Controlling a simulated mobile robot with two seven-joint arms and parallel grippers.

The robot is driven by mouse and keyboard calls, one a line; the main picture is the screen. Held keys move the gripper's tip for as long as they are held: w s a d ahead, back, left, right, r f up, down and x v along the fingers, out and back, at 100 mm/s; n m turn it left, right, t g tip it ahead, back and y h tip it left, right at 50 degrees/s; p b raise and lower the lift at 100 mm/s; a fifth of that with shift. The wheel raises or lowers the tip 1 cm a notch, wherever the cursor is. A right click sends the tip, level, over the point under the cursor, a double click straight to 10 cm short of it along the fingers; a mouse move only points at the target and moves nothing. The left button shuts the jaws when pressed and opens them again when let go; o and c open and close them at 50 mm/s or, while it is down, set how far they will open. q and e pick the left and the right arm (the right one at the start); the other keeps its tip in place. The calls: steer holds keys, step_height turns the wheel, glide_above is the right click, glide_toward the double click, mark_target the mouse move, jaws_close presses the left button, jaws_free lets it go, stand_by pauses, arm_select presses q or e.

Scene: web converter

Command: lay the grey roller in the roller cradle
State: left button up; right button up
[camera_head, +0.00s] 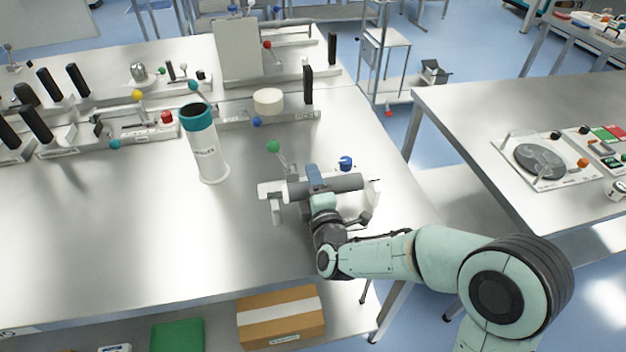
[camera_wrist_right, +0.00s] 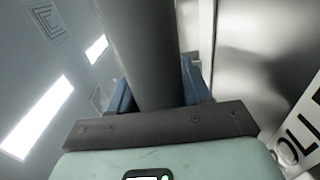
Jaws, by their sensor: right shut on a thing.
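The grey roller (camera_head: 345,183) lies roughly level across my right gripper (camera_head: 317,178), over the right part of the steel table. The gripper's blue fingers are shut around its middle. In the right wrist view the roller (camera_wrist_right: 145,50) runs between the blue fingers (camera_wrist_right: 160,92). White bracket parts, which look like the roller cradle (camera_head: 270,190), show at the roller's left end, with another pale piece at its right end. My gripper and arm hide part of the cradle. I cannot tell whether the roller touches its supports. My left gripper is not in view.
A cream disc (camera_head: 268,101) and handled fixtures stand farther back. The table's left front is clear.

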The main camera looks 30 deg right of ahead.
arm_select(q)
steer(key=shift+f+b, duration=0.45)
arm_select(e)
steer(key=shift+f, duration=0.6)
steer(key=o, duration=1.3)
steer(key=shift+o, duration=0.2)
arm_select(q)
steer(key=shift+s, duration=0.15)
arm_select(e)
steer(key=shift+f, duration=0.1)
